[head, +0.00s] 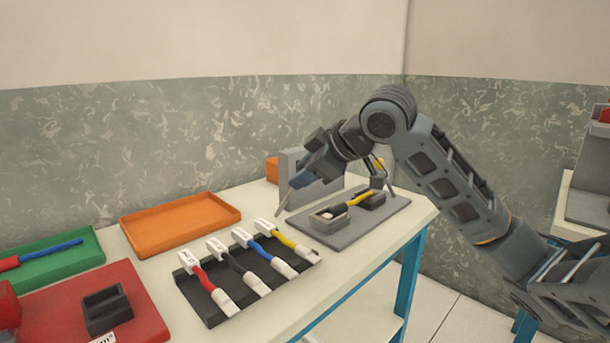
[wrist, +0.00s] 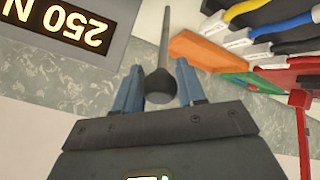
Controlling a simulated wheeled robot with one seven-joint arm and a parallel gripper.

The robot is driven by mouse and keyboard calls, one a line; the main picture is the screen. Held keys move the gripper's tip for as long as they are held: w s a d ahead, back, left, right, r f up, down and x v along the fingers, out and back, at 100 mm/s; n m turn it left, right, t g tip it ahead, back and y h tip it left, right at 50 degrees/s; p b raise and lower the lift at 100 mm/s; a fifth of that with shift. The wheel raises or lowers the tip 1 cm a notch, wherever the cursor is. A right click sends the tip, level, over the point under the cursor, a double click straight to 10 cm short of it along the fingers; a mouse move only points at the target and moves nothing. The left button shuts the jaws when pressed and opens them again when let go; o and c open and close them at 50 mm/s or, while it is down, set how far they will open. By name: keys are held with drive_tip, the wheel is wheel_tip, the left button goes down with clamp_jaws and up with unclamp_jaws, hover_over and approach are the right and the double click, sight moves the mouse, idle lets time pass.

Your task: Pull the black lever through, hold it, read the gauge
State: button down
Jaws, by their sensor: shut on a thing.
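My gripper (wrist: 159,82) is shut on the dark knob of the black lever (wrist: 160,86), with a blue finger on each side. The lever's thin grey rod runs away from the knob, towards the top of the wrist view. The gauge (wrist: 65,22) shows upside down at the upper left of that view, lit and reading 250 N. In the head view my gripper (head: 298,180) is at the grey test stand, and the knob is hidden. A yellow cable (head: 360,198) lies across the dark holders on the stand's grey plate (head: 345,232).
A black rack (head: 205,305) with red, black, blue and yellow cables stands in front left of the stand. An orange tray (head: 180,225), a green tray (head: 60,262) and a red mat (head: 140,325) lie further left. The table's right front corner is clear.

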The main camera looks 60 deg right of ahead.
drive_tip(key=shift+s+f, duration=0.15)
drive_tip(key=shift+f, duration=0.15)
drive_tip(key=c, duration=0.7)
unclamp_jaws()
drive_tip(key=p+v, duration=0.1)
drive_tip(key=v, duration=0.6)
drive_tip(key=shift+s+r, duration=0.25)
drive_tip(key=shift+r, duration=0.1)
